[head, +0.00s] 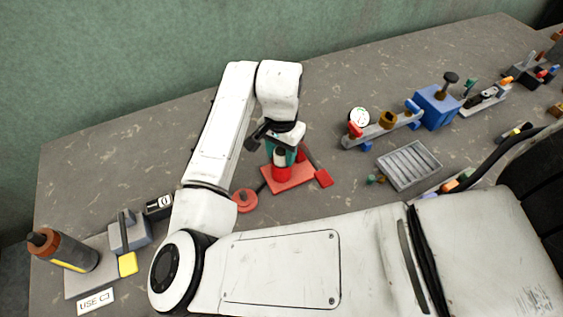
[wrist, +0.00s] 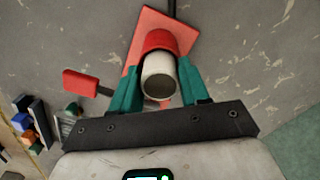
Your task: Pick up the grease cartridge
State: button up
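A cylinder with a white end and a red lower part, seemingly the grease cartridge (wrist: 159,78), stands upright on a red base plate (wrist: 150,22). In the head view the cartridge (head: 281,172) is directly below my gripper (head: 288,154), its top partly hidden by the gripper. In the wrist view the teal fingers of my gripper (wrist: 160,76) lie one on each side of the cartridge, very close to it. I cannot tell whether both fingers press on it. The cartridge appears to rest on the red plate (head: 294,180).
A grey slatted tray (head: 408,165) and a blue box (head: 437,106) stand to the right. A dark bottle (head: 66,250) is at the far left. The table behind my arm is clear.

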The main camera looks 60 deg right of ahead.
grip_shut()
jog(key=shift+r, duration=0.15)
notch_tip(320, 180, up, 10)
jog(key=shift+f+b, duration=0.1)
jog(key=shift+b, duration=0.55)
